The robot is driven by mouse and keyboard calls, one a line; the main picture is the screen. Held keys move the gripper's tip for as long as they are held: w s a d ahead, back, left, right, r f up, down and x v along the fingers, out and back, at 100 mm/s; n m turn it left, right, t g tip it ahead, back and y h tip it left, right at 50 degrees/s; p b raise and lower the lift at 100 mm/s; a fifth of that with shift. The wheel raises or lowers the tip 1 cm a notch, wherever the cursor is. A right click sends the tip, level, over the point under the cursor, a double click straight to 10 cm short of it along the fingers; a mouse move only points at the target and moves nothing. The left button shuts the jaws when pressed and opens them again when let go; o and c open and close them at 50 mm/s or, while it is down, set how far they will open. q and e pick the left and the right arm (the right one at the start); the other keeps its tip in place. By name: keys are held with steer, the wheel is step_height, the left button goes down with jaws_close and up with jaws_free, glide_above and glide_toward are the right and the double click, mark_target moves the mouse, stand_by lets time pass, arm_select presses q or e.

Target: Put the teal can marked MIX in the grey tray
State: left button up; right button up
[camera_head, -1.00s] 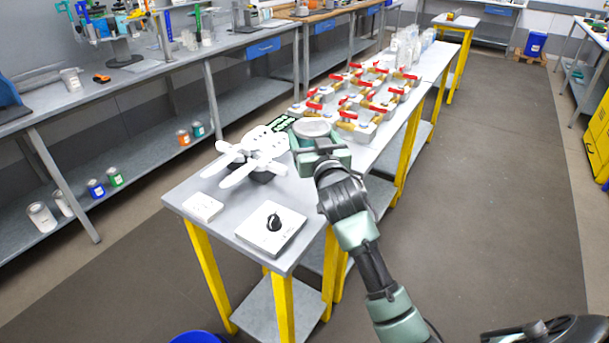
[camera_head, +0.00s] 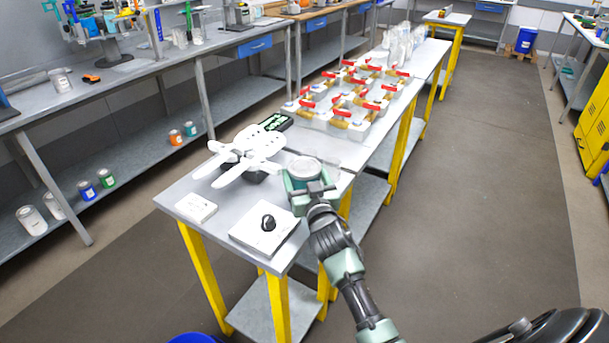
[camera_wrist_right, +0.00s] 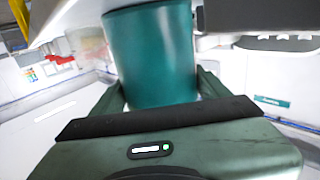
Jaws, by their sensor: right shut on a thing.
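My right gripper (camera_head: 303,184) is shut on a teal can (camera_head: 304,167) with a pale round lid. It holds the can upright by the right edge of the near table. In the right wrist view the can's teal side (camera_wrist_right: 152,58) fills the space between the fingers (camera_wrist_right: 160,92). No MIX marking shows on the side in view. I cannot make out a grey tray for certain; the gripper and can hide part of the table. My left gripper is not in view.
On the near table (camera_head: 200,185) are a white device with paddle-like arms (camera_head: 243,155), a small white box (camera_head: 196,208) and a white unit with a black knob (camera_head: 267,230). Several red-handled valves (camera_head: 350,98) stand behind. More cans (camera_head: 175,137) sit on the left bench's lower shelf.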

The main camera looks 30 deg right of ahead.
steer(key=o, duration=1.9)
steer(key=shift+c, duration=0.2)
